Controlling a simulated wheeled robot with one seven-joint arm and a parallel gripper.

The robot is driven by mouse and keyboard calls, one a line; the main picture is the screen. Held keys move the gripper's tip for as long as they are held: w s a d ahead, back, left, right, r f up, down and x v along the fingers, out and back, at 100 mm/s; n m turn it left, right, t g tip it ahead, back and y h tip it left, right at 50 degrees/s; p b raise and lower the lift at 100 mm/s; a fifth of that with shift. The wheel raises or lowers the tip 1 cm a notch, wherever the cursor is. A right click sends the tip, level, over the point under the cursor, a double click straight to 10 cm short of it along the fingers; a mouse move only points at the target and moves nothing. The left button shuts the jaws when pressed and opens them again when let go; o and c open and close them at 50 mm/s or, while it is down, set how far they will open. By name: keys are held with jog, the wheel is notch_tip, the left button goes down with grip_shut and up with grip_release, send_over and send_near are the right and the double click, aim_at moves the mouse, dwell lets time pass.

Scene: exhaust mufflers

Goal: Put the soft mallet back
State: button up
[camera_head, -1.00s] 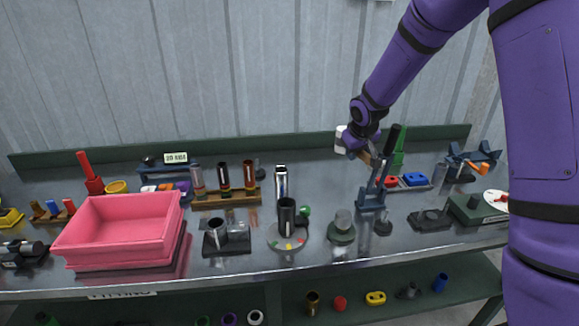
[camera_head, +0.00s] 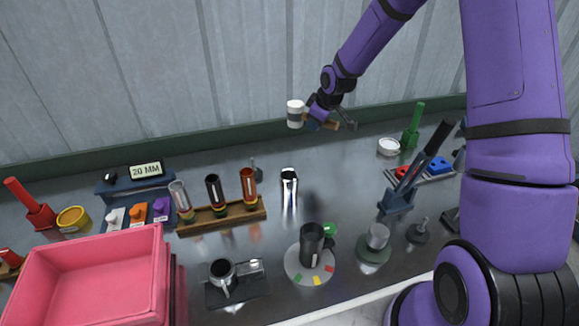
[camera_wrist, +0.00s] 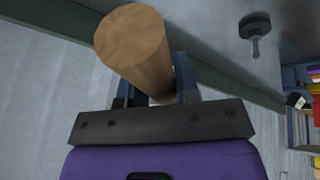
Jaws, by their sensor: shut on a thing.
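My gripper (camera_head: 322,117) is shut on the soft mallet (camera_head: 296,114) and holds it in the air above the back of the bench. The mallet's white and dark grey head points left in the head view. Its wooden handle runs through the fingers, and a round wooden end of it (camera_wrist: 130,35) fills the upper left of the wrist view. The mallet head is out of the wrist view. I cannot tell which place is the mallet's.
The pink bin (camera_head: 95,275) stands at front left. A wooden rack (camera_head: 222,216) with several tubes, a chrome cylinder (camera_head: 289,186) and a round plate with a dark cup (camera_head: 312,245) are mid-bench. A green post (camera_head: 413,128) and white dish (camera_head: 388,147) are at back right.

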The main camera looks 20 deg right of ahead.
jog(key=f+n+g+y, duration=0.1)
jog(key=f+n, duration=0.2)
jog(key=f, duration=0.1)
jog(key=f+n+y, duration=0.1)
jog(key=f+n, duration=0.2)
jog(key=f, duration=0.2)
jog(key=f+n+g+y, duration=0.1)
jog(key=f+n, duration=0.2)
jog(key=f, duration=0.1)
jog(key=shift+w+a+f+g, duration=0.3)
jog(key=shift+w+f, duration=0.05)
jog(key=shift+w, duration=0.05)
jog(key=o, duration=0.9)
